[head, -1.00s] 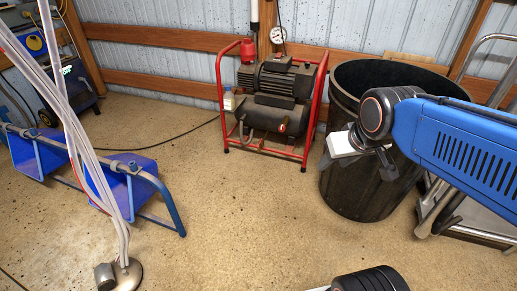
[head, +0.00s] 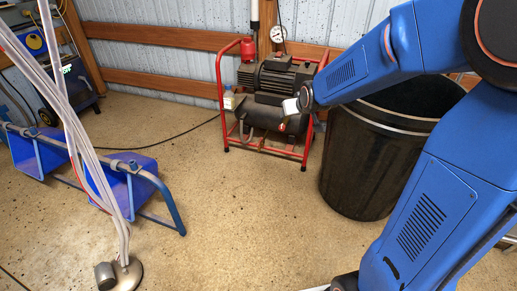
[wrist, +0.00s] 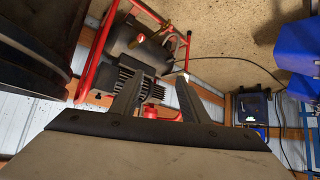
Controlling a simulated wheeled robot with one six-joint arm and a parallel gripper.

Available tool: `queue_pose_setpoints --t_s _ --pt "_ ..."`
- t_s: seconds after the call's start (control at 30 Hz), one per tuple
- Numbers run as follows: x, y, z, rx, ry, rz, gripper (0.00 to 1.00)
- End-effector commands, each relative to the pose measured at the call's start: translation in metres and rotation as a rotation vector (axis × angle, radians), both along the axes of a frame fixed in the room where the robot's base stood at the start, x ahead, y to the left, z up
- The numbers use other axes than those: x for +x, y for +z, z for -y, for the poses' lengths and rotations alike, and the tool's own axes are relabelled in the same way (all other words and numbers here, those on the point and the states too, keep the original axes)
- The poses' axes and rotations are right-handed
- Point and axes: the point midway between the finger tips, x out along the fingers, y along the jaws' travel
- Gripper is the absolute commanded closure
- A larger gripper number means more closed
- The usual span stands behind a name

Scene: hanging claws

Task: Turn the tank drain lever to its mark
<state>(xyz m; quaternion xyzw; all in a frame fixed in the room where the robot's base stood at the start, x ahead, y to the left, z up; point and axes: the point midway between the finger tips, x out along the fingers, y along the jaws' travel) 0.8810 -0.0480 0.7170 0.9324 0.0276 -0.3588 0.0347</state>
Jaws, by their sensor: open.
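The compressor's black tank (head: 262,115) sits low inside a red tube frame (head: 222,105), with the motor (head: 278,75) above it. A small red drain lever (head: 282,127) shows at the tank's front right, just below my gripper (head: 287,112). The mark cannot be made out. In the wrist view the compressor appears turned over, with the tank (wrist: 155,52) beyond my gripper (wrist: 158,82). The two dark fingers stand apart with nothing between them. No contact is clear.
A large black bin (head: 360,165) stands right of the compressor, under my arm. A blue rack (head: 140,180) and a bundle of clear hoses with a metal claw (head: 122,272) are at left. A gauge (head: 278,33) hangs above. The floor in front of the compressor is clear.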

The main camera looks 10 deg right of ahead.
Motion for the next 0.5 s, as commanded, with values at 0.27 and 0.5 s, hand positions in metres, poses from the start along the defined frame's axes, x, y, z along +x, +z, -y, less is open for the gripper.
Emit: queue_pose_setpoints --t_s 0.27,0.5 --pt "0.076 -0.045 -0.008 -0.008 0.015 0.091 0.59" --pt "0.131 -0.088 -0.014 -0.017 0.025 0.175 0.59"
